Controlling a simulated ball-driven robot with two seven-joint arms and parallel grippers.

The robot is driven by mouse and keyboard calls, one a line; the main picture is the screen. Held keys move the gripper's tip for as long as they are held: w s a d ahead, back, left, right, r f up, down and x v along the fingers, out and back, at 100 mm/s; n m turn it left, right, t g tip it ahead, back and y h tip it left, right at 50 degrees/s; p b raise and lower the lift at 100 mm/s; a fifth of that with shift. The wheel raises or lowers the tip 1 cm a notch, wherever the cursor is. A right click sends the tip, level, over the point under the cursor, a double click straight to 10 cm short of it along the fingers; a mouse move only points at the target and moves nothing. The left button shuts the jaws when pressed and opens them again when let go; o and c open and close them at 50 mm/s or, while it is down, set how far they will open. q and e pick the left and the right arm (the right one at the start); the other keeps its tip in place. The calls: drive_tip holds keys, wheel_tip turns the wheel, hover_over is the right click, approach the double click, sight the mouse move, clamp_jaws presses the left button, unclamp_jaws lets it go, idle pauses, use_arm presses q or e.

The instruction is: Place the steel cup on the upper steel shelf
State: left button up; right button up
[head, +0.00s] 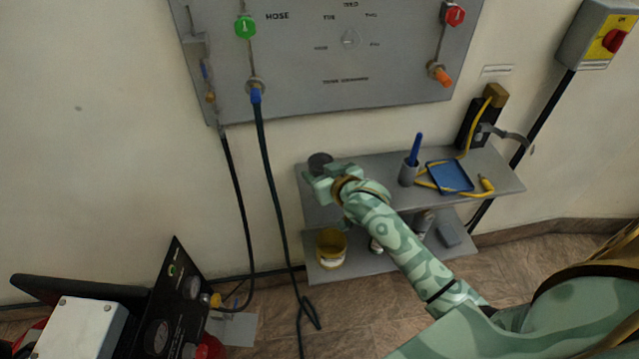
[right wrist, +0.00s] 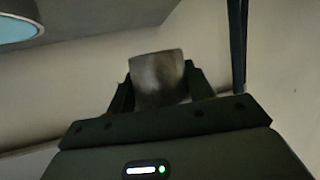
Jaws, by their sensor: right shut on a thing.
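The steel cup (head: 320,160) shows as a dark round top at the left end of the upper steel shelf (head: 385,165). My right gripper (head: 322,178) reaches in from the lower right and is shut on the cup. In the right wrist view the grey metal cup (right wrist: 157,78) sits between the two fingers (right wrist: 158,92). The gripper hides the cup's lower part in the head view, so I cannot tell whether its base touches the shelf. My left gripper is not in view.
On the upper shelf stand a grey cup with a blue handle (head: 409,172), a blue tray (head: 449,177) and a yellow cable (head: 470,150). A hose (head: 267,160) hangs just left of the shelves.

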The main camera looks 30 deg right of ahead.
drive_tip(key=shift+w+d+f+b, duration=0.15)
drive_tip(key=shift+w+f+b, duration=0.3)
drive_tip(key=shift+w+f, duration=0.6)
wheel_tip(320, 180, down, 4)
drive_tip(key=shift+r+b, duration=0.1)
drive_tip(key=shift+b, duration=1)
drive_tip(key=shift+w+r, duration=0.1)
